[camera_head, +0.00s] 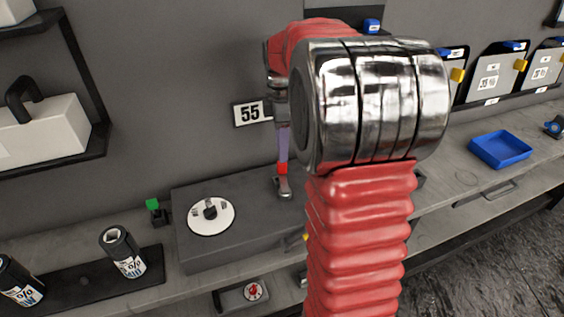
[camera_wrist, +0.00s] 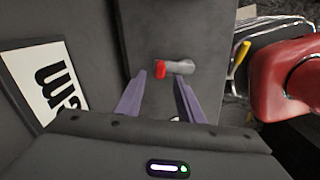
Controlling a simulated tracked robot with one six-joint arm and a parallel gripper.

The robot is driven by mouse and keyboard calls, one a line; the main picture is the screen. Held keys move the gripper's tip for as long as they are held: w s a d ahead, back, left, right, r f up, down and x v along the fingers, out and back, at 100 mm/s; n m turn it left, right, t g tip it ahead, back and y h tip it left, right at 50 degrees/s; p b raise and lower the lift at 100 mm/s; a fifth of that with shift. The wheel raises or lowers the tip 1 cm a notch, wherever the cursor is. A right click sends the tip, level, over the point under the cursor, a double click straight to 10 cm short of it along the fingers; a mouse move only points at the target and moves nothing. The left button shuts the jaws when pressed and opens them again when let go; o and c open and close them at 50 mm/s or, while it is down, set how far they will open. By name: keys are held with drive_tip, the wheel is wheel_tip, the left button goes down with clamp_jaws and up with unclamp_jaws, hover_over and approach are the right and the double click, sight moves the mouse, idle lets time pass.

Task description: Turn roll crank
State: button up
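The roll crank is a short grey metal arm (camera_head: 284,188) with a red knob (camera_head: 283,168), on the dark box by the wall. In the wrist view the red knob (camera_wrist: 160,70) lies ahead of the fingertips and the grey arm (camera_wrist: 181,67) points right from it. My gripper (camera_head: 283,156) is directly above the knob in the head view. In the wrist view my gripper (camera_wrist: 160,80) has its two purple fingers apart, with nothing held between them. Whether a finger touches the knob cannot be told. My arm hides part of the box's right side.
The dark box (camera_head: 235,245) carries a white round dial (camera_head: 211,216). Black canisters (camera_head: 122,251) stand at left, a blue tray (camera_head: 500,149) at right. A red-knobbed switch (camera_head: 254,290) is below the counter.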

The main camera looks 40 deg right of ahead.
sight(283, 179)
drive_tip(key=shift+f, duration=3.1)
drive_tip(key=shift+c, duration=0.3)
clamp_jaws()
